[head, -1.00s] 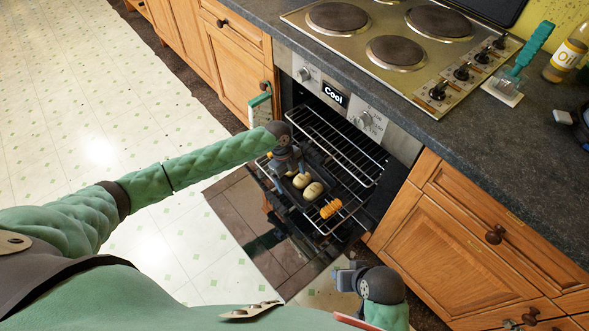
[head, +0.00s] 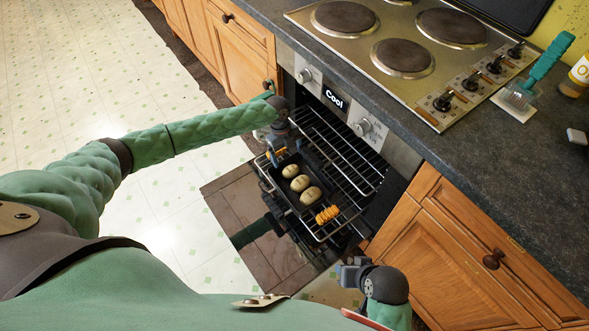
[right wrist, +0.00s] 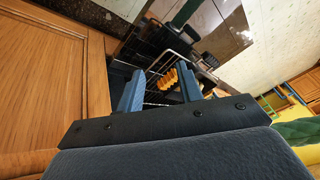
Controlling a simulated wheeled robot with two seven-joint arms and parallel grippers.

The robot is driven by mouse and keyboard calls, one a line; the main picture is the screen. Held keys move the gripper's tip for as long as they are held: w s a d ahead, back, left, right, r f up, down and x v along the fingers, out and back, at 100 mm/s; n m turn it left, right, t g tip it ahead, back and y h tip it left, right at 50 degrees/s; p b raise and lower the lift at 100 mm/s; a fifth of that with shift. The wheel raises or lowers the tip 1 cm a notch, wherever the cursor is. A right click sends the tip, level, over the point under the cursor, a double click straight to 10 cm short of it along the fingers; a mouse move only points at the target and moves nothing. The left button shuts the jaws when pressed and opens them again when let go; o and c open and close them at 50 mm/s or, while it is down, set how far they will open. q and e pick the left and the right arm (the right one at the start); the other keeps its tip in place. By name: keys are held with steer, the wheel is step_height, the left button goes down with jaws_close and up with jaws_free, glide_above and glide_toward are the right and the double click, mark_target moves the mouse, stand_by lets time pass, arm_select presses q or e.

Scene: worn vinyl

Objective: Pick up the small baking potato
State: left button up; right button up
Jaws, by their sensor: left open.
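Three pale brown potatoes lie in a row in a dark baking tray (head: 283,190) on the pulled-out oven rack: a far one (head: 290,171), a middle one (head: 300,183) and a near one (head: 311,195). They look close in size; the far one seems slightly smallest. My left gripper (head: 276,155) is open, pointing down at the tray's far end, just beyond the far potato. Its fingertips are small and partly unclear. My right gripper (head: 350,274) is low, in front of the oven and apart from the tray. Its fingers (right wrist: 160,72) stand open and empty in the right wrist view.
The tray has an orange ribbed grip (head: 327,214) at its near end. The wire rack (head: 345,165) and open oven door (head: 240,215) surround it. The control panel (head: 350,110) and worktop (head: 480,150) rise to the right. Floor on the left is clear.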

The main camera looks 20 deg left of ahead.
mark_target(289, 167)
arm_select(q)
steer(key=shift+x, duration=1.15)
steer(key=p+x, duration=0.1)
steer(key=x, duration=0.3)
steer(key=shift+s+f, duration=0.2)
steer(key=shift+f, duration=0.4)
steer(key=c, duration=1.1)
arm_select(e)
steer(key=shift+s+d+r+h, duration=0.25)
steer(key=shift+d+r+h, duration=0.05)
steer(key=shift+d+r, duration=0.7)
arm_select(q)
steer(key=shift+r, duration=0.1)
